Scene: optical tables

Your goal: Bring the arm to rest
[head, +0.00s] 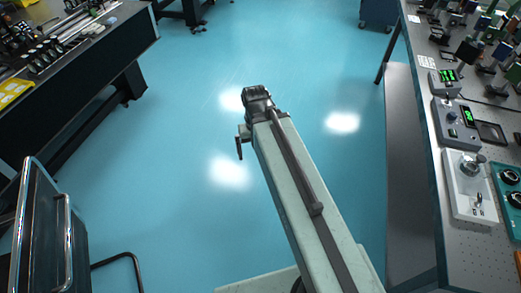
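My pale arm (284,172) reaches from the bottom of the head view up to the middle, out over the open floor. A dark block sits at its far end, and a small dark piece hangs at the left of that end. I cannot make out the two fingertips of my gripper or whether anything is between them. Nothing is seen touching the arm's far end.
An optical table (412,125) with instruments and control boxes runs along the right. Another dark bench (140,38) with optics is at upper left. A dark cart (38,225) with a metal rail stands at lower left. The blue floor (185,130) between them is clear.

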